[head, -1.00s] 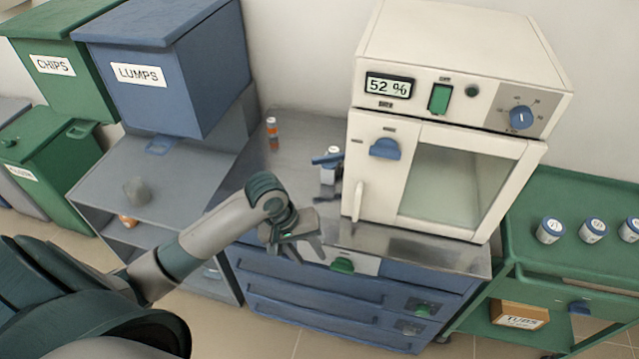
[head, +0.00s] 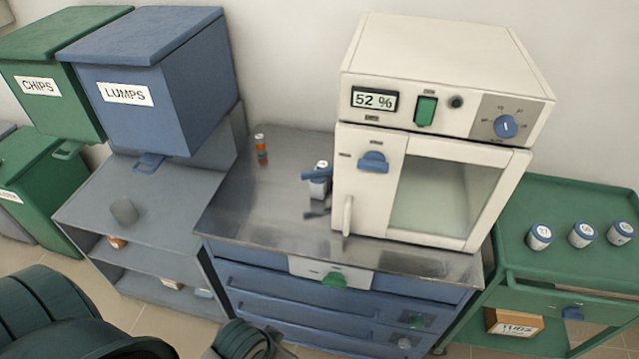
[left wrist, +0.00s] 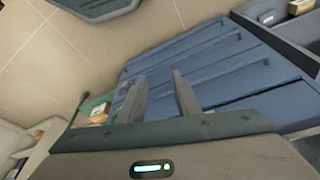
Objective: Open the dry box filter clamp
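The cream dry box (head: 436,80) stands on the steel bench top, its display reading 52 %. Its glass door is shut, with a blue knob (head: 373,162) at the door's upper left. Against the box's left side is a small white and grey canister (head: 319,188) with a blue lever-like part (head: 316,174), which looks like the filter and its clamp; how it is latched is too small to tell. My left arm shows only at the bottom edge of the head view. In the left wrist view my left gripper (left wrist: 160,90) is open and empty, its fingers apart before the blue drawers.
The blue drawer cabinet (head: 300,300) with a green handle (head: 334,280) is under the bench top. An orange bottle (head: 261,148) stands at the back left. A green cart (head: 560,200) with several jars stands right.

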